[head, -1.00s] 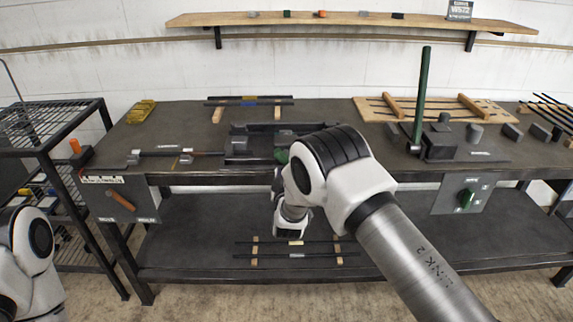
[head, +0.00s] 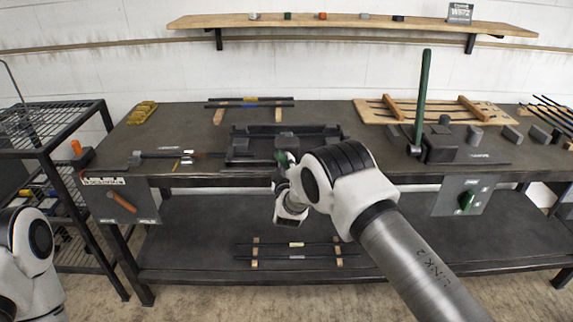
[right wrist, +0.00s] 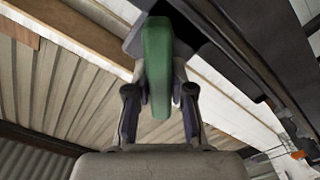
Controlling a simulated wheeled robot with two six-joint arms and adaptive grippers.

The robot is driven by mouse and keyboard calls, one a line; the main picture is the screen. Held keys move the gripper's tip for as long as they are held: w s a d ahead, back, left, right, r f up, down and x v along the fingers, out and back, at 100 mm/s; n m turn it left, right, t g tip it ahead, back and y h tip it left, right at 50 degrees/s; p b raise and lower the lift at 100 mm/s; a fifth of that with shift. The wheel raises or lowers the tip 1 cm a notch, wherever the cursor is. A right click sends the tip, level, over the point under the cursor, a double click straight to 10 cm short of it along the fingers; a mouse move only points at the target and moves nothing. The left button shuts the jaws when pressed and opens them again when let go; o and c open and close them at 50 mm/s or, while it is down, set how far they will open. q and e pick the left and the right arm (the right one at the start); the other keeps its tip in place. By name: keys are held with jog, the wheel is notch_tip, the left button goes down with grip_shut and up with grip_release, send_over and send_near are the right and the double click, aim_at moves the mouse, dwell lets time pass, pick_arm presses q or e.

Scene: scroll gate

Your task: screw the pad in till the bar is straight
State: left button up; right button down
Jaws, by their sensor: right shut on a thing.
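My right gripper (head: 281,172) is at the front edge of the workbench, in front of a dark fixture (head: 330,131). In the right wrist view my gripper (right wrist: 159,100) is shut on a green handle (right wrist: 157,60), with one finger on each side of it. A little of the green handle (head: 281,157) shows in the head view. The pad and the bar's straightness cannot be made out. A dark bar (head: 205,154) runs left from the fixture. My left arm shows at the lower left, with its gripper out of view.
A tall green lever (head: 422,95) stands on the bench to the right. An orange-handled panel (head: 121,202) and a green-knobbed panel (head: 466,201) hang at the front. A rack (head: 60,150) stands left. Bars (head: 297,243) lie on the lower shelf.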

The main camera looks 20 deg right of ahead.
jog(key=shift+f, duration=0.1)
jog(key=shift+f+m+b, duration=0.1)
jog(key=shift+m+b, duration=0.8)
jog(key=shift+m, duration=0.1)
jog(key=m+b, duration=0.2)
jog(key=m, duration=0.1)
jog(key=shift+d+m, duration=0.1)
jog(key=shift+m, duration=0.2)
jog(key=m+b, duration=0.5)
jog(key=m, duration=0.2)
jog(key=shift+s+d, duration=0.1)
jog(key=m+b, duration=0.4)
jog(key=m, duration=0.2)
jog(key=shift+f+m, duration=0.15)
jog(key=shift+m, duration=0.15)
jog(key=m+b, duration=0.4)
jog(key=m, duration=0.1)
jog(key=shift+f+b, duration=0.1)
jog(key=shift+b, duration=0.3)
jog(key=m+b, duration=0.8)
jog(key=shift+f+m+b, duration=0.2)
jog(key=shift+m+b, duration=0.1)
jog(key=shift+b, duration=0.1)
jog(key=m+b, duration=0.8)
jog(key=b, duration=0.4)
jog(key=shift+m, duration=0.4)
jog(key=shift+r+m+b, duration=0.3)
jog(key=shift+m+b, duration=0.9)
jog(key=shift+b, duration=0.35)
